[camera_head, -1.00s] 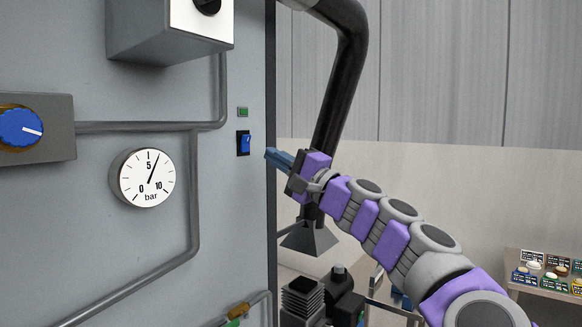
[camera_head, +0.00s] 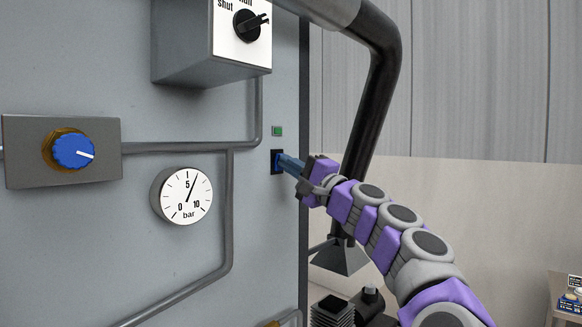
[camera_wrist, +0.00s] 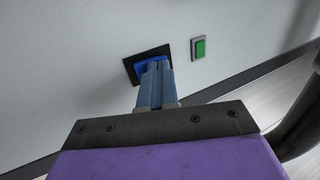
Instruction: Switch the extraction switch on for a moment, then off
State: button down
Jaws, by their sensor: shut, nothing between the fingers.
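The extraction switch (camera_head: 275,162) is a blue rocker in a black frame on the grey panel, near its right edge. It also shows in the wrist view (camera_wrist: 136,68), with the blue rocker partly covered by my fingers. My gripper (camera_head: 284,160) is shut and empty, with its blue fingertips at the switch. In the wrist view the fingers (camera_wrist: 156,66) overlap the rocker's right part; they look in contact or very near, but the exact contact is hidden. A small green indicator (camera_head: 277,131) sits just above the switch, and shows green in the wrist view (camera_wrist: 199,48).
The panel also bears a pressure gauge (camera_head: 186,196), a blue knob (camera_head: 73,151) and a box with a black selector (camera_head: 249,25). Grey pipes run across it. A black duct (camera_head: 371,95) with a hood (camera_head: 340,256) stands to the right, behind my arm.

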jog(key=r+p, duration=0.1)
jog(key=p, duration=0.2)
jog(key=shift+r+g+h, duration=0.15)
jog(key=shift+g+h, duration=0.15)
jog(key=shift+w+f, duration=0.1)
jog(key=shift+f, duration=0.25)
jog(key=s+d, duration=0.8)
jog(key=d, duration=0.3)
jog(key=shift+s, duration=0.25)
jog(key=shift+d, duration=0.1)
